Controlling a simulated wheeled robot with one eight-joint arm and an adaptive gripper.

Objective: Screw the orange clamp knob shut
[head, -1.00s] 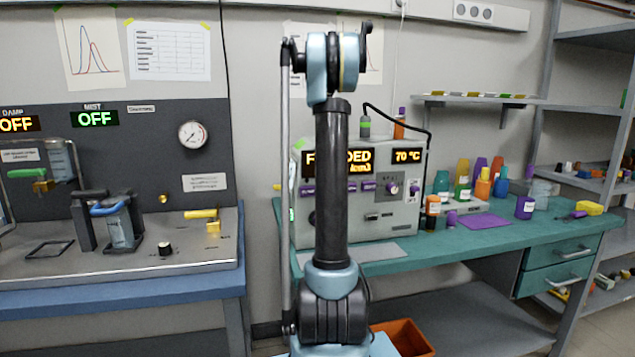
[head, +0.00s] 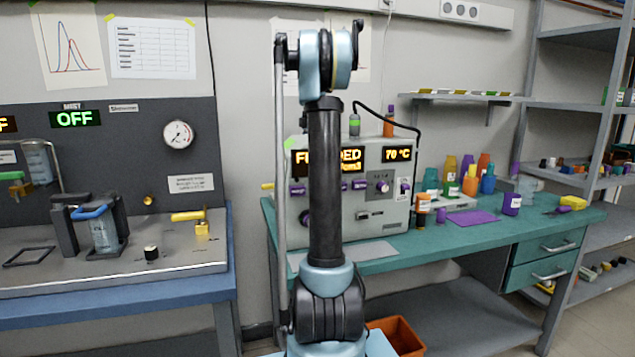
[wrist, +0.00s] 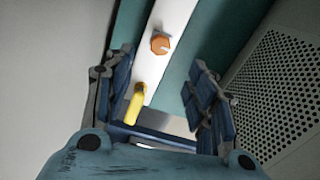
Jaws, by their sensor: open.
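The orange clamp knob (wrist: 160,43) shows in the wrist view as a small orange piece on a narrow white surface, with a thin grey part beside it. My gripper (wrist: 163,76) is open and empty, its blue-padded fingers spread on either side of the view. The knob appears beyond the fingertips, between their lines and nearer the left finger. Nothing shows the gripper touching it. In the head view I cannot make out the knob or my gripper; my upright arm covers part of the grey machine (head: 375,215).
A yellow handle (wrist: 134,108) sticks out between the fingers in the wrist view. A perforated grey panel (wrist: 280,90) stands to the right. In the head view, a teal bench (head: 480,235) carries the machine and bottles; an orange bin (head: 398,335) lies below. A blue bench (head: 110,305) is left.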

